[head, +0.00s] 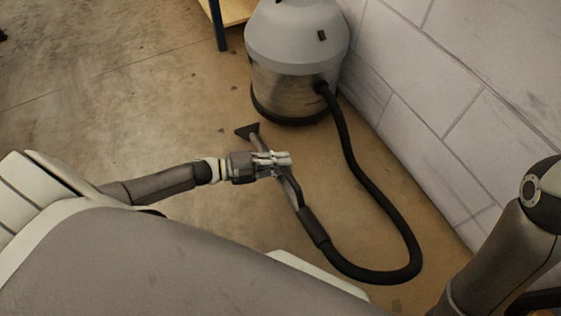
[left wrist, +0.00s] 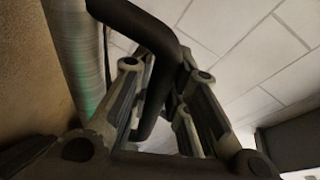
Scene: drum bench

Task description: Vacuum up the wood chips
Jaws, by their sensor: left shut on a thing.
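The vacuum (head: 296,45) is a grey canister with a metal lower body, standing on the floor by the wall. Its black hose (head: 385,210) loops right and back to a wand (head: 292,190) with a dark flat nozzle (head: 247,130). My left gripper (head: 284,160) is shut on the wand's black handle, which passes between its fingers in the left wrist view (left wrist: 155,85). A few small dark specks (head: 234,102) lie on the floor near the nozzle; I cannot tell whether they are wood chips. My right arm shows at lower right, its gripper out of view.
A pale block wall (head: 440,90) runs along the right side, close to the hose. A bench leg (head: 216,25) with a wooden shelf edge stands at the top left of the canister. The concrete floor (head: 110,110) at left is open.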

